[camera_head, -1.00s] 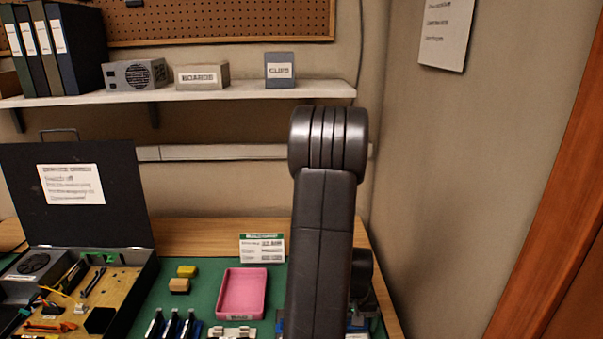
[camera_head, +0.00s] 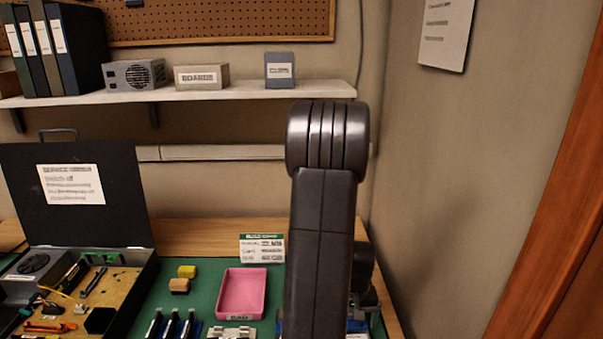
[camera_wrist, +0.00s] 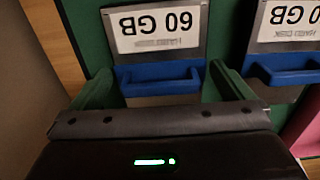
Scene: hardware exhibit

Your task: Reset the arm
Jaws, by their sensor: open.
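My arm (camera_head: 322,240) rises in the middle of the head view and hides what is behind it. My gripper (camera_wrist: 163,82) shows in the wrist view, with its two green fingers apart and nothing held. A hard disk labelled 60 GB (camera_wrist: 155,28) with a blue handle lies ahead of the gripper, its handle in the gap between the fingers as seen from the wrist. I cannot tell the height between them. A second 60 GB hard disk (camera_wrist: 290,22) lies to its right.
A pink tray (camera_head: 242,293) and small yellow and tan blocks (camera_head: 182,279) sit on the green mat. An open black case (camera_head: 75,200) full of parts stands at the left. A shelf (camera_head: 200,92) runs along the back wall, and a side wall is at the right.

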